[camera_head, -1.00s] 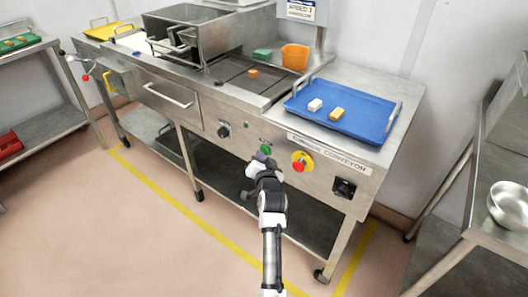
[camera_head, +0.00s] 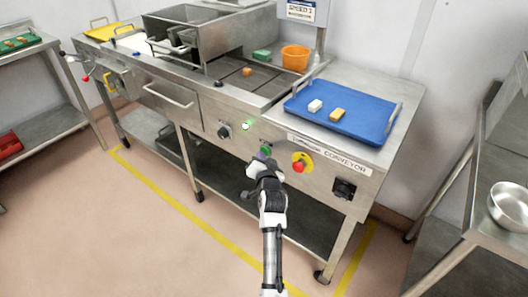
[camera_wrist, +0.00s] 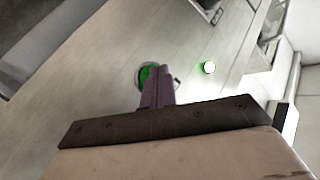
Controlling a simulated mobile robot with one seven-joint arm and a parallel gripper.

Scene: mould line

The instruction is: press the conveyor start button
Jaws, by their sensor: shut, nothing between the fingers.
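The green start button (camera_head: 265,149) sits on the front panel of the conveyor (camera_head: 330,155). In the wrist view the button (camera_wrist: 145,74) shows as a green disc in a ring, partly hidden behind the fingertips. My gripper (camera_head: 261,158) is shut and empty, and its purple fingers (camera_wrist: 157,84) point at the button. The tips look to be at its face; I cannot tell whether they touch. A green lamp (camera_head: 246,125), up and left of the button in the head view, is lit. It glows in the wrist view too (camera_wrist: 209,67).
A red stop button (camera_head: 299,166) on a yellow plate is just right of my gripper. A black knob (camera_head: 224,131) is to the left. An orange block (camera_head: 247,72) lies on the belt near an orange bucket (camera_head: 295,58). A blue tray (camera_head: 362,118) holds two blocks.

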